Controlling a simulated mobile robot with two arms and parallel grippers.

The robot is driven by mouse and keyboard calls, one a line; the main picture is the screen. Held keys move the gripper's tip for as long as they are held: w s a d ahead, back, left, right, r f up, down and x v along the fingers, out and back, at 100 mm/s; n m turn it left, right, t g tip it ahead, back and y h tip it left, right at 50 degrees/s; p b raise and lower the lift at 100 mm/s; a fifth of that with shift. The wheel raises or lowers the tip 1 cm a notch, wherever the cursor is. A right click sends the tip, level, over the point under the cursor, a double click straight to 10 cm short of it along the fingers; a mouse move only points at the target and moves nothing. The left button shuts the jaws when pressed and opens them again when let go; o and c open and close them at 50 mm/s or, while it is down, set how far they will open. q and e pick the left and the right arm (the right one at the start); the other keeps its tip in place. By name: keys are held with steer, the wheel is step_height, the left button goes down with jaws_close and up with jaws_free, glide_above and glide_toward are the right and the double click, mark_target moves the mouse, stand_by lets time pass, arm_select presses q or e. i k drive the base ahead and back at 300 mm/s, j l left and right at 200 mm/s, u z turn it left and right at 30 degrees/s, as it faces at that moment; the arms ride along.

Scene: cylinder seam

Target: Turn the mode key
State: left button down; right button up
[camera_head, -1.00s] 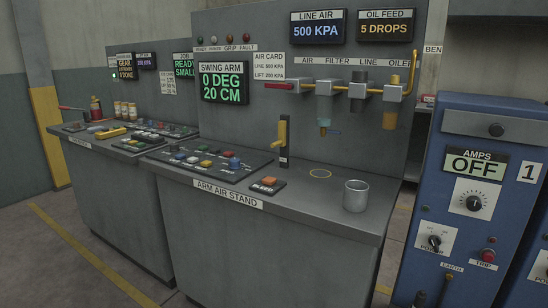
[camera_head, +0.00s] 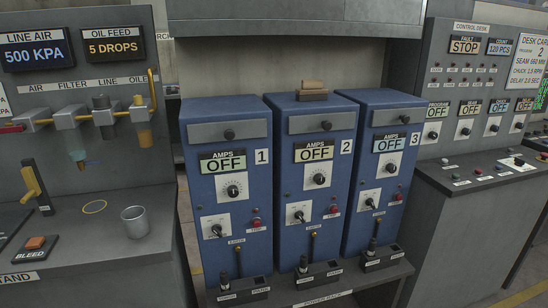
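I cannot make out a part labelled as the mode key. The control desk (camera_head: 455,195) at the right has selector knobs under small displays, among them the program knob (camera_head: 433,135). On its sloped top is a white plate (camera_head: 515,164) with a small dark part on it, too small to identify. Three blue power cabinets, numbered 1 (camera_head: 195,180), 2 (camera_head: 286,180) and 3 (camera_head: 361,175), stand in the middle; each AMPS display reads OFF and each has a dial, a lower black switch and a red trip button. Neither of my grippers is in view.
The arm air stand (camera_head: 75,258) is at the left, with a metal cup (camera_head: 135,221), a yellow-handled lever (camera_head: 30,181) and an orange bleed button (camera_head: 36,242). A brown block (camera_head: 313,86) lies on cabinet 2. Floor shows between cabinets and desk.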

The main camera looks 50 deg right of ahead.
mark_target(518, 162)
steer(key=z, duration=2.85)
steer(key=i+l+u, duration=0.1)
steer(key=i, duration=0.45)
steer(key=i+l, duration=0.05)
